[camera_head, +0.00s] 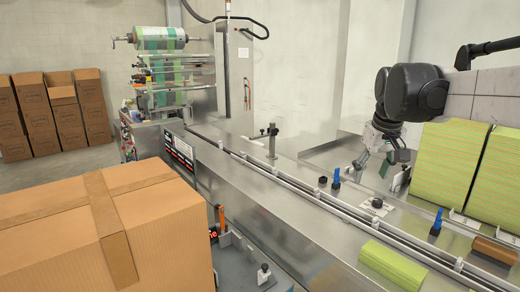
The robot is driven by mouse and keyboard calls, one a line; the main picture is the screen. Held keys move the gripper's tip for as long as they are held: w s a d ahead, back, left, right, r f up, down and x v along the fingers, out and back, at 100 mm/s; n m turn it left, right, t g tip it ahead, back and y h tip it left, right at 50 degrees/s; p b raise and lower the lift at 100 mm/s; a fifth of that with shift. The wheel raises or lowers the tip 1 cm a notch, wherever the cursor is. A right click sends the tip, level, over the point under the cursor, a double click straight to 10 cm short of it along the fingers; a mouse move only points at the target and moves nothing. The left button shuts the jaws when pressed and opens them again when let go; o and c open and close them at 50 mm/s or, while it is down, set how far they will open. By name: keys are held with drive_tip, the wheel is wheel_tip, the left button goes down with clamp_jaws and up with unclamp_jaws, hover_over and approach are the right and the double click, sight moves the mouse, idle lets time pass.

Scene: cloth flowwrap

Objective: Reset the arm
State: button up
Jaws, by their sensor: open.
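My arm comes in from the right edge, and its black wrist joints show at the upper right. My gripper (382,168) hangs below them, open, over the metal table beside the left green stack. Its fingers point down and nothing shows between them. A green and yellow cloth pack (393,264) lies on the front part of the conveyor at the lower right, apart from the gripper.
Tall green cloth stacks (449,165) stand close right of the gripper. Conveyor rails (300,180) run diagonally across the metal table. A large cardboard box (100,230) fills the lower left. A wrapping machine (165,80) stands behind, with brown cartons (52,110) at far left.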

drive_tip(key=s+a+f+t, duration=0.1)
drive_tip(key=s+f, duration=0.3)
drive_tip(key=s, duration=0.4)
drive_tip(key=s+a+f+m+t, duration=0.1)
drive_tip(key=s+a+f, duration=0.3)
drive_tip(key=s, duration=0.5)
drive_tip(key=s+a+f+t, duration=0.1)
drive_tip(key=s+a+f, duration=0.2)
drive_tip(key=s+f, duration=0.3)
drive_tip(key=s, duration=0.3)
drive_tip(key=shift+a+m+t+y, duration=0.2)
drive_tip(key=shift+m+t+y, duration=0.1)
